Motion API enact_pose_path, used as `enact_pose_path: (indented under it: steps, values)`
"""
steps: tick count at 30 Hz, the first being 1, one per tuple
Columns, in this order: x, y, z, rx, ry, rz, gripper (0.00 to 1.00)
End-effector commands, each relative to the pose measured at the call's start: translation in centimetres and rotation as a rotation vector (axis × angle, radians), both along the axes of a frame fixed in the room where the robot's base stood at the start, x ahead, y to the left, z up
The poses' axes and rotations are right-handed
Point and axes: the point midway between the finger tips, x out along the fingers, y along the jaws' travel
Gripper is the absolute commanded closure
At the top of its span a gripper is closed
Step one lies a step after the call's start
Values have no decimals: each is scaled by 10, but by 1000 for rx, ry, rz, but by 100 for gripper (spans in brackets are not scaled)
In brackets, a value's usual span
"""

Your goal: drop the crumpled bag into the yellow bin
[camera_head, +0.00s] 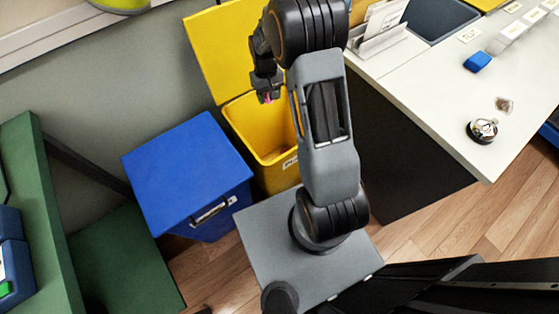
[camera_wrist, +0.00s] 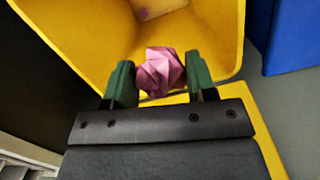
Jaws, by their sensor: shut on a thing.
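The crumpled bag is pink and sits between the green fingertips of my gripper in the wrist view (camera_wrist: 160,72). My gripper (camera_wrist: 160,80) is shut on it. In the head view, my gripper (camera_head: 266,96) hangs over the back part of the yellow bin, and only a speck of pink shows at its tips. The yellow bin (camera_head: 262,150) stands open with its lid (camera_head: 222,50) raised against the wall. In the wrist view the bin's inside (camera_wrist: 85,35) opens beyond the bag, and the bag overlaps its rim in the picture.
A blue bin (camera_head: 185,170) with its lid down stands left of the yellow one. A white table (camera_head: 430,90) at right holds a blue block (camera_head: 477,62), a round item (camera_head: 482,130) and a card rack (camera_head: 380,38). A small pinkish patch (camera_wrist: 147,13) shows inside the yellow bin.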

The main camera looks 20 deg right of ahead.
Motion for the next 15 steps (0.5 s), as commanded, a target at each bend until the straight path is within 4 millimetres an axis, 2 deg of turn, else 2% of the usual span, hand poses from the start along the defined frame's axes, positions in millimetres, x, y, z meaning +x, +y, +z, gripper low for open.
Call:
enact_pose_path:
  steps: [1, 3, 9, 15]
  values:
    - [6, -12, -27, -1, -3, -11, 70]
    - [12, -24, -38, -1, -2, -14, 70]
    - [24, -46, -59, -2, -2, -15, 70]
    - [29, -55, -67, -2, 0, -12, 70]
